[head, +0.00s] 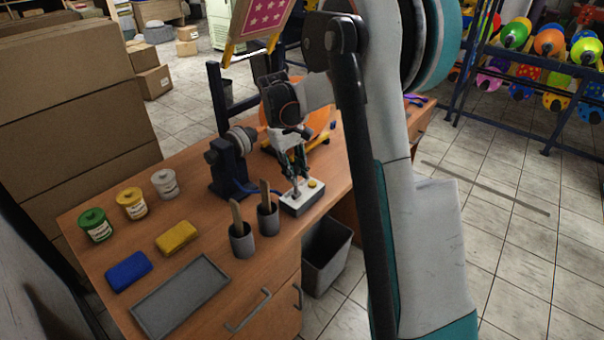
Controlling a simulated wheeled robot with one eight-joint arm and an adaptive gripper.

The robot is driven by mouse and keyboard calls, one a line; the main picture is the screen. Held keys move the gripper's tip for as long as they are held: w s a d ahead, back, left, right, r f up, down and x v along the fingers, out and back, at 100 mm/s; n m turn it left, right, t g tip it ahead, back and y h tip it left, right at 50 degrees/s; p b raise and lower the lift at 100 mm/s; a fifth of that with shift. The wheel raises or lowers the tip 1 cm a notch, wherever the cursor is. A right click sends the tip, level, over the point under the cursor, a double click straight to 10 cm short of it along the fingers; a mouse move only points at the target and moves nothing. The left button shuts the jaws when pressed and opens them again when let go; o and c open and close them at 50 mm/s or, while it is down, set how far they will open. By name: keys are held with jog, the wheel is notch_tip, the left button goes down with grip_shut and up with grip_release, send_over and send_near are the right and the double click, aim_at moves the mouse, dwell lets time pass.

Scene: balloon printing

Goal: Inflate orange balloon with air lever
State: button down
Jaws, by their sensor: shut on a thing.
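The orange balloon (319,122) is swollen and round at the back of the wooden table, partly hidden behind my arm. A dark nozzle device (229,162) with a grey round end stands just left of it. A small light control box (303,201) with a yellow button (313,184) sits near the table's right edge. My gripper (296,179) points down over the box and is shut on its air lever. The fingers mostly hide the lever, so its tilt is unclear.
Two grey cups (243,243) with wooden sticks stand in front of the box. Paint jars (95,225), blue and yellow sponges (177,237) and a grey tray (180,297) fill the left side. A dark bin (327,252) stands beside the table. Balloon racks (548,75) stand at the right.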

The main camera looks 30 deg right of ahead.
jog(key=shift+w+a+f+g+h+p, duration=0.15)
jog(key=shift+w+g+h, duration=0.1)
jog(key=shift+w+g, duration=0.25)
jog(key=shift+w+a+g+h+p, duration=0.2)
jog(key=shift+w+g, duration=0.2)
jog(key=shift+g, duration=0.15)
jog(key=shift+w+a+f+g+h+p, duration=0.1)
jog(key=shift+w+g+h, duration=0.15)
jog(key=shift+w+g, duration=0.25)
jog(key=c, duration=1.3)
grip_release()
jog(key=shift+r, duration=0.1)
jog(key=v, duration=1.1)
jog(key=shift+w+r, duration=0.25)
jog(key=shift+r, duration=0.05)
